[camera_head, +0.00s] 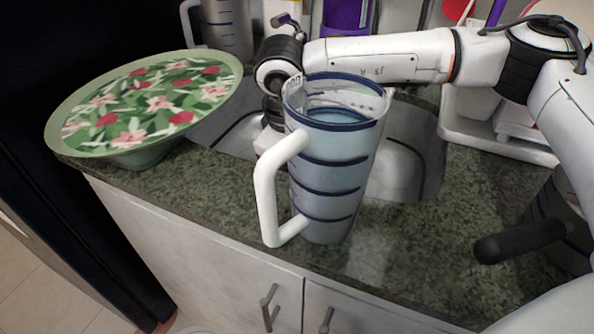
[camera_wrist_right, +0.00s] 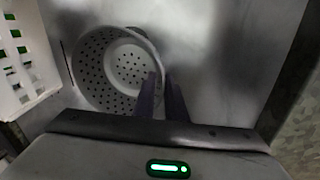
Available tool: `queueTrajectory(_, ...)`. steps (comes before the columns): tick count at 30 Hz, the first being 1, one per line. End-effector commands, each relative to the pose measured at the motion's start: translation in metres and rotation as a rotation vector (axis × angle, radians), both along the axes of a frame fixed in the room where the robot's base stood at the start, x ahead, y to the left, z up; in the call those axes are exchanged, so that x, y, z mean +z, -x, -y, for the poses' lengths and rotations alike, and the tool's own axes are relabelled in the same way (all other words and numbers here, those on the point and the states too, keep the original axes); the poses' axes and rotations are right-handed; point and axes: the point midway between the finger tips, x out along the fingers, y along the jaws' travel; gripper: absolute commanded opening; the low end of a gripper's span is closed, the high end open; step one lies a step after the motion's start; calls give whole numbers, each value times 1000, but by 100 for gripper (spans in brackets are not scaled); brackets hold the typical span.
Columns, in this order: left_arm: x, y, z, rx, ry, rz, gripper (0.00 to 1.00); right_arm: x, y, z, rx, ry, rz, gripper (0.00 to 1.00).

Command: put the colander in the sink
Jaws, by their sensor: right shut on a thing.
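The white colander (camera_wrist_right: 92,72), with small round holes, shows in the wrist view against a grey metal surface. My right gripper (camera_wrist_right: 163,82) has its dark fingers at the colander's right rim and is shut on it. In the head view the sink (camera_head: 408,172) is set into the counter, partly hidden behind a pitcher. My right arm reaches over the sink from the right, with its wrist pointing down at the sink's left part. The colander and the fingertips are hidden in the head view. My left gripper is not in view.
A blue-striped pitcher (camera_head: 330,180) stands at the counter's front edge before the sink. A large floral bowl (camera_head: 150,100) is at the left. A white rack (camera_head: 470,138) stands right of the sink; a white slotted rack (camera_wrist_right: 22,60) shows in the wrist view. Dark green counter (camera_head: 430,265) lies in front.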

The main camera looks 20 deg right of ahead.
Motion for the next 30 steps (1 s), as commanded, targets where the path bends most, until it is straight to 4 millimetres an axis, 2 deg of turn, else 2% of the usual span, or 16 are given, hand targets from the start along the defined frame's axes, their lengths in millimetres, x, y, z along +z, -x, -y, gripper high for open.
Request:
queueTrajectory(1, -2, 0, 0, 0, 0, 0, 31, -3, 0, 0, 0, 0, 0, 0)
queueTrajectory(2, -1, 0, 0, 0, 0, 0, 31, -2, 0, 0, 0, 0, 0, 14)
queueTrajectory(5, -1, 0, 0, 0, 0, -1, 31, -2, 0, 0, 0, 1, -1, 30)
queueTrajectory(13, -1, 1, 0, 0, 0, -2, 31, -1, 0, 0, 0, 1, -1, 30)
queueTrajectory(17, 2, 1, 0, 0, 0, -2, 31, 7, 0, -1, 0, -1, 1, 30)
queueTrajectory(20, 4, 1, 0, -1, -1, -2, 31, 22, 2, -4, 1, -1, 3, 30)
queueTrajectory(30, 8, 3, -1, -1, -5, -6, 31, 92, 13, -15, 2, -1, 1, 30)
